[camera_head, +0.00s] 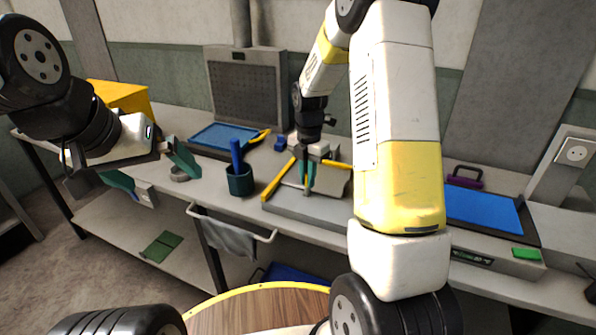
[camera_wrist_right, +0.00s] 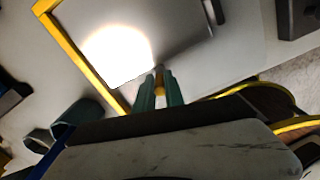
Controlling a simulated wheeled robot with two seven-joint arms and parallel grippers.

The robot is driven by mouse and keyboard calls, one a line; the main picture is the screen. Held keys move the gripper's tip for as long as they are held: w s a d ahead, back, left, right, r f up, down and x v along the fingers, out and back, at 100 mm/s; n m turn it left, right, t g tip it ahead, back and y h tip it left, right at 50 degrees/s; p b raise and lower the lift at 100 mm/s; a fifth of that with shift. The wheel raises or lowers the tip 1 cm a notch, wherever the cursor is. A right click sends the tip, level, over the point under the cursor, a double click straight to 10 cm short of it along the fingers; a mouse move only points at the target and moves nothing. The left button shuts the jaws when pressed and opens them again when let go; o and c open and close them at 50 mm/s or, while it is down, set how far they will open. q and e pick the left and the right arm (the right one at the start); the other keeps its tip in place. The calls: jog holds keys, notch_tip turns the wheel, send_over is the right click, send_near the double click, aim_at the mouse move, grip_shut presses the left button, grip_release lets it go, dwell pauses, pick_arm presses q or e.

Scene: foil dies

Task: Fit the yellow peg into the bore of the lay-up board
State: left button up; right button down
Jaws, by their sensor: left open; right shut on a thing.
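The lay-up board is a grey plate with yellow edge strips (camera_head: 277,181) on the bench, below my right gripper (camera_head: 307,178). My right gripper points down over it, its green fingers shut on the slim yellow peg. In the right wrist view the peg (camera_wrist_right: 160,75) shows between the two green fingertips (camera_wrist_right: 160,92), close to the board (camera_wrist_right: 190,30). A bright glare covers part of the board there. I cannot make out the bore, nor whether the peg touches the board. My left gripper (camera_head: 152,170) is open and empty, off to the left near the bench's front edge.
A blue mat (camera_head: 483,208) and green block (camera_head: 526,254) are right. A rail with grey cloth (camera_head: 230,238) juts out in front.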

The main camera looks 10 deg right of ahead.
jog(key=shift+f, duration=0.9)
jog(key=shift+f, duration=0.1)
jog(key=c, duration=1.4)
grip_release()
jog(key=shift+c, duration=0.2)
notch_tip(320, 180, up, 12)
jog(key=shift+f, duration=0.15)
jog(key=s+r+m+t+y, duration=0.1)
jog(key=s+r+m+t, duration=0.2)
jog(key=s+r+m, duration=0.85)
jog(key=s+a+m+t+y, duration=0.1)
jog(key=s+a+m+t, duration=0.1)
jog(key=s+m, duration=1)
jog(key=shift+s+r+m+t, duration=0.45)
jog(key=shift+m+t, duration=0.15)
jog(key=shift+m, duration=0.45)
